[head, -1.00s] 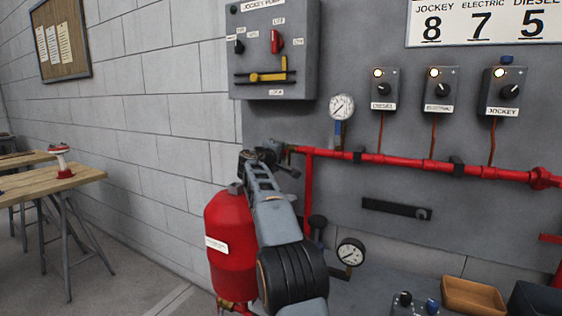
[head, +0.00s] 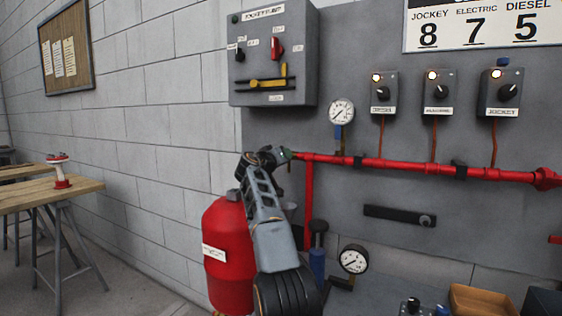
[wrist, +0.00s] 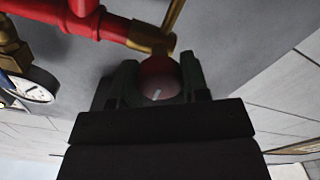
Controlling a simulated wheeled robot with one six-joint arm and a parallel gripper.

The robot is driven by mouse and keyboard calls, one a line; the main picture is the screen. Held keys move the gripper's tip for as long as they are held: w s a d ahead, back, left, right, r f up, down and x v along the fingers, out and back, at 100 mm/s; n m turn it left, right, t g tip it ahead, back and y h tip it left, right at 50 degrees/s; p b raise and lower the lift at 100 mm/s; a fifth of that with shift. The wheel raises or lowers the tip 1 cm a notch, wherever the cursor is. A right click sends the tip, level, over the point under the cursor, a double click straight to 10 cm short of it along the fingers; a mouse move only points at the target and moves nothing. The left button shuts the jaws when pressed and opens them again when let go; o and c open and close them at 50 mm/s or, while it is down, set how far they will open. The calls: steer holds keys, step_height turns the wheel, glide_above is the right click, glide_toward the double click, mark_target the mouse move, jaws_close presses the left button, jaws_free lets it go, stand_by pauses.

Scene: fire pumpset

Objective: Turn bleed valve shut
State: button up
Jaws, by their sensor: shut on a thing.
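The bleed valve's round red knob (wrist: 160,78), with a pale mark on its face, sits between the two dark fingers of my gripper in the wrist view (wrist: 158,88). The fingers are shut on the knob from both sides. Behind it is a brass fitting (wrist: 150,38) at the end of the red pipe (wrist: 75,15). In the head view, my gripper (head: 286,155) is at the left end of the red pipe (head: 400,163), and my arm and gripper hide the knob there.
A red tank (head: 228,245) stands just left of and below my arm. A pressure gauge (head: 341,112) is above the pipe and another gauge (head: 353,259) below it. The jockey pump panel (head: 270,60) is above my gripper. Workbenches (head: 45,195) stand at the left.

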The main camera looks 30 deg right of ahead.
steer(key=shift+m, duration=0.6)
steer(key=o, duration=0.9)
steer(key=shift+a, duration=0.1)
steer(key=shift+s+a+f+b, duration=0.15)
steer(key=shift+s+a+b, duration=0.1)
steer(key=shift+b, duration=0.25)
steer(key=b+v, duration=0.4)
steer(key=v, duration=0.9)
steer(key=shift+b, duration=0.3)
